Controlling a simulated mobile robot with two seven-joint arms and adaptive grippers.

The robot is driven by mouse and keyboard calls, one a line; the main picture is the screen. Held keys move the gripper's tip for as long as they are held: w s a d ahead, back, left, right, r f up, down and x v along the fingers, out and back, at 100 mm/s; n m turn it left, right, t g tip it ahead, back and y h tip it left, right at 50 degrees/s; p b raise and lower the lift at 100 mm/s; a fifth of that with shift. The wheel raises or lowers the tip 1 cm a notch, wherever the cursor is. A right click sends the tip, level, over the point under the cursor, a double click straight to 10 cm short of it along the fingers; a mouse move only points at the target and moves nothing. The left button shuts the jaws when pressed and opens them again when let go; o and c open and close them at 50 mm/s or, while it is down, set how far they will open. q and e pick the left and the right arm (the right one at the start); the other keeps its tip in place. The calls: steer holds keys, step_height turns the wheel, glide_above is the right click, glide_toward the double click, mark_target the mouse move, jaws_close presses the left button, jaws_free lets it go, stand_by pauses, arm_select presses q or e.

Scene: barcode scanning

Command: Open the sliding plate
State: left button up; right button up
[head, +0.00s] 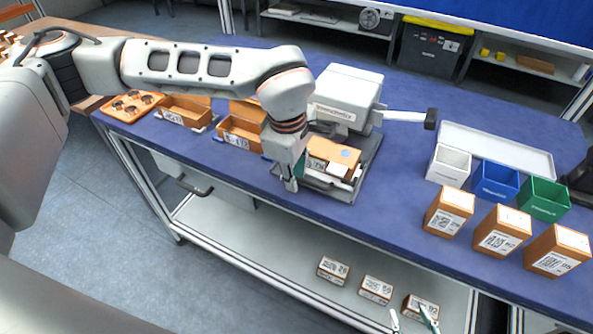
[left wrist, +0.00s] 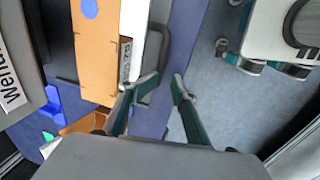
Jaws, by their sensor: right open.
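The sliding plate (head: 346,192) is a dark grey tray at the front of the white machine (head: 345,90). An orange box with a blue dot (head: 322,149) lies on it; the box (left wrist: 98,45) and a dark loop handle (left wrist: 167,45) show in the left wrist view. My left gripper (head: 291,184) points down at the plate's front left side. In the left wrist view its fingertips (left wrist: 167,80) are apart, close to the handle; I cannot tell whether they touch it. My right gripper (head: 412,318) is open and empty at the bottom of the head view.
Orange bins (head: 240,132) stand left of the machine. White (head: 449,164), blue (head: 495,181) and green (head: 544,199) bins stand to the right, behind labelled boxes (head: 501,232). A lever (head: 405,118) sticks out right of the machine. More boxes (head: 333,270) lie on the lower shelf.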

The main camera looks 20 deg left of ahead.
arm_select(q)
step_height(320, 180, up, 9)
steer(key=s+p, duration=0.1)
steer(key=p, duration=0.3)
steer(key=shift+s+a+p, duration=0.15)
steer(key=shift+s+p, duration=0.15)
steer(key=shift+p, duration=0.05)
stand_by(0.5)
steer(key=shift+b, duration=0.3)
steer(key=shift+r, duration=0.1)
step_height(320, 180, up, 12)
steer(key=s, duration=0.2)
steer(key=shift+a+f, duration=0.2)
stand_by(0.4)
